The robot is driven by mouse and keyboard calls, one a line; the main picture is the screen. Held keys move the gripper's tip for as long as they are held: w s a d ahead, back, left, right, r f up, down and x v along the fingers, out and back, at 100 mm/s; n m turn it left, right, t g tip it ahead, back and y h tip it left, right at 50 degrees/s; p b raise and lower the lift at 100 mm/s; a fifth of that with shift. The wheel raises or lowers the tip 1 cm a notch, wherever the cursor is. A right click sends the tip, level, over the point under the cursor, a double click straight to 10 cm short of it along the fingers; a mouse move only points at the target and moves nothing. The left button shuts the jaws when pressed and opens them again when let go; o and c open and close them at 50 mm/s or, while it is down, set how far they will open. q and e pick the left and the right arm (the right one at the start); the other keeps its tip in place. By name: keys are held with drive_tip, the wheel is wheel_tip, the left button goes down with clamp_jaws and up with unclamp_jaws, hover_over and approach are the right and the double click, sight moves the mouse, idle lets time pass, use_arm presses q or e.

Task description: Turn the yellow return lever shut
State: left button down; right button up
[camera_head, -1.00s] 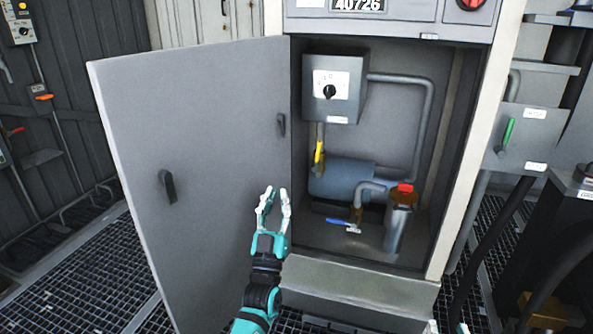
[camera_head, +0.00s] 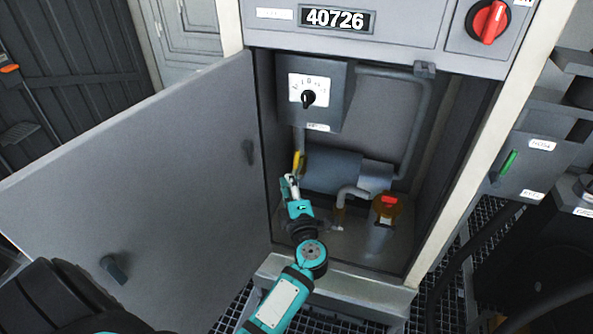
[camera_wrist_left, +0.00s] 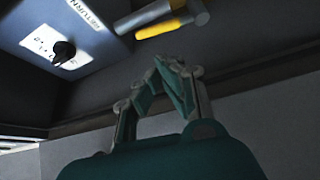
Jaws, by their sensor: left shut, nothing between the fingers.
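The yellow return lever (camera_head: 297,161) is on the vertical pipe inside the open cabinet, below the grey box with the dial. In the left wrist view the yellow lever (camera_wrist_left: 172,26) lies along the pipe, past the fingertips. My left gripper (camera_head: 290,180) is shut and empty, just below the lever's lower end; it covers part of that area in the head view. In the left wrist view the fingertips (camera_wrist_left: 172,62) come together with a small gap to the lever. My right gripper is not in view.
The grey dial box (camera_head: 315,95) hangs above the lever. The open cabinet door (camera_head: 150,180) stands close to the left of my arm. A pipe elbow (camera_head: 352,192) and a red-topped filler (camera_head: 388,205) stand to the right inside the cabinet.

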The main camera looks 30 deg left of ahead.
sight(296, 164)
use_arm(q)
drive_tip(key=x, duration=0.8)
drive_tip(key=shift+b, duration=0.35)
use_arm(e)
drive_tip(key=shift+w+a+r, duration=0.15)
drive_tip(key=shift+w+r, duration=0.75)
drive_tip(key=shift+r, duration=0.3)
